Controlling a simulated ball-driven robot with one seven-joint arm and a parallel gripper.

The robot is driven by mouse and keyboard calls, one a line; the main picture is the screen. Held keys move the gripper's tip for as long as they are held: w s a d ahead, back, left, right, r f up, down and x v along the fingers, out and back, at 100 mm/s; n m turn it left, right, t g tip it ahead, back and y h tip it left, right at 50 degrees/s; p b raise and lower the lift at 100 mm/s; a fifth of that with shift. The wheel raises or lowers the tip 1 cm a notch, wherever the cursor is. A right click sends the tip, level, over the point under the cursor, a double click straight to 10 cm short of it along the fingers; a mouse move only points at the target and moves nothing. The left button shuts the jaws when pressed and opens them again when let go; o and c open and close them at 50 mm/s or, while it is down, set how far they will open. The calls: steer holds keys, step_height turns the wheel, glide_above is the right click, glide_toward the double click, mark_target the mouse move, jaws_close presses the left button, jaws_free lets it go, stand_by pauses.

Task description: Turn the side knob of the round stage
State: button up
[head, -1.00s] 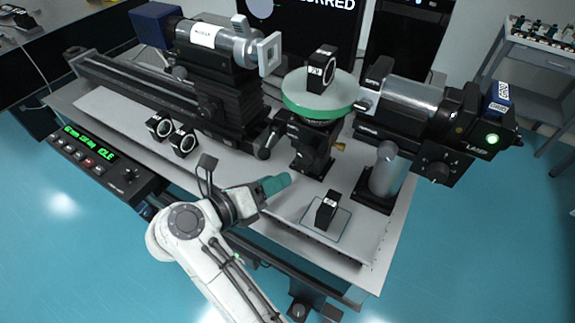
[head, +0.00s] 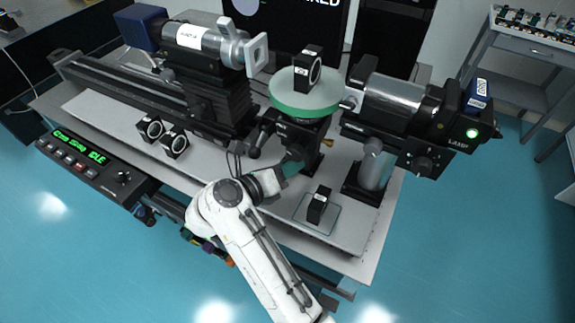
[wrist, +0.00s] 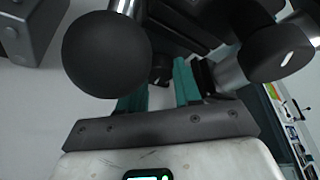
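The round stage (head: 304,100) has a green-edged disc on a black mount, with a black framed optic (head: 307,70) standing on it. A small brass knob (head: 327,142) shows at the right of the mount. My gripper (head: 293,163) is at the front of the mount, below the disc. In the wrist view its two teal fingers (wrist: 160,82) stand apart, with a dark part visible between and beyond them. I cannot tell whether that part is the side knob or whether the fingers touch it. A black ball knob (wrist: 106,55) is left of the fingers, another black knob (wrist: 278,58) right.
A camera-like unit (head: 205,45) on a rail stands left. Two ring mounts (head: 162,137) and a control box (head: 95,165) are at left.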

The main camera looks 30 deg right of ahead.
steer(key=c, duration=0.5)
steer(key=shift+f+m+b, duration=0.1)
steer(key=shift+m+b, duration=0.2)
steer(key=shift+b, duration=0.2)
steer(key=o, duration=0.8)
steer(key=shift+c, duration=0.2)
steer(key=b+v, duration=0.2)
steer(key=v, duration=0.9)
steer(key=shift+r, duration=0.25)
steer(key=shift+d, duration=0.15)
